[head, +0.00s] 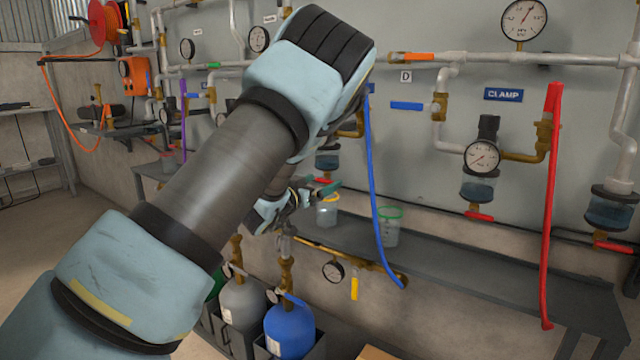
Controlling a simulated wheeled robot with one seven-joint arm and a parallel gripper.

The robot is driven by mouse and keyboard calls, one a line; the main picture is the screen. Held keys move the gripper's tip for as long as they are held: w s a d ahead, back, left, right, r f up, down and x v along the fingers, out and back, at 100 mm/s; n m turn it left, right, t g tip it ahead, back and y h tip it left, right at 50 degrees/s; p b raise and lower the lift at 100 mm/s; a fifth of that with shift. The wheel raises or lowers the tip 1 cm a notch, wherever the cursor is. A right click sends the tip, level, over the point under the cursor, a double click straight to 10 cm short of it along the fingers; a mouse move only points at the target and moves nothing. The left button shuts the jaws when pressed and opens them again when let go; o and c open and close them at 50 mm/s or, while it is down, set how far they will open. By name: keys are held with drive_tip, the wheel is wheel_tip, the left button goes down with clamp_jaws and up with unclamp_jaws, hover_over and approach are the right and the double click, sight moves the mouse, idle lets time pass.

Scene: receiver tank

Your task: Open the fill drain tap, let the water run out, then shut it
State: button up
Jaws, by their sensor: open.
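My arm crosses the view, and my gripper (322,190) is low behind it, open, beside a filter bowl (327,160) that holds water. A red tap handle (323,180) shows under that bowl, just above the gripper's fingers. The fingers are small here, and I cannot tell whether they touch the tap. The label above this bowl is mostly hidden by my arm, so I cannot read it. A clear cup with an orange rim (327,214) stands on the bench below the tap.
A green-rimmed cup (388,232) stands on the grey bench (470,265). A blue hose (372,170) hangs close to the right of the gripper. The CLAMP bowl (478,188) and a red hose (550,200) are further right. Grey and blue cylinders (289,330) stand below.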

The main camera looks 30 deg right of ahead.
drive_tip(key=c, duration=1.3)
drive_tip(key=shift+f+m+b, duration=0.2)
drive_tip(key=shift+m+b, duration=0.35)
drive_tip(key=shift+m, duration=0.95)
drive_tip(key=o, duration=1.3)
drive_tip(key=shift+a, duration=0.1)
drive_tip(key=v, duration=1)
drive_tip(key=shift+s+a, duration=0.25)
drive_tip(key=shift+a, duration=0.05)
drive_tip(key=shift+c, duration=0.4)
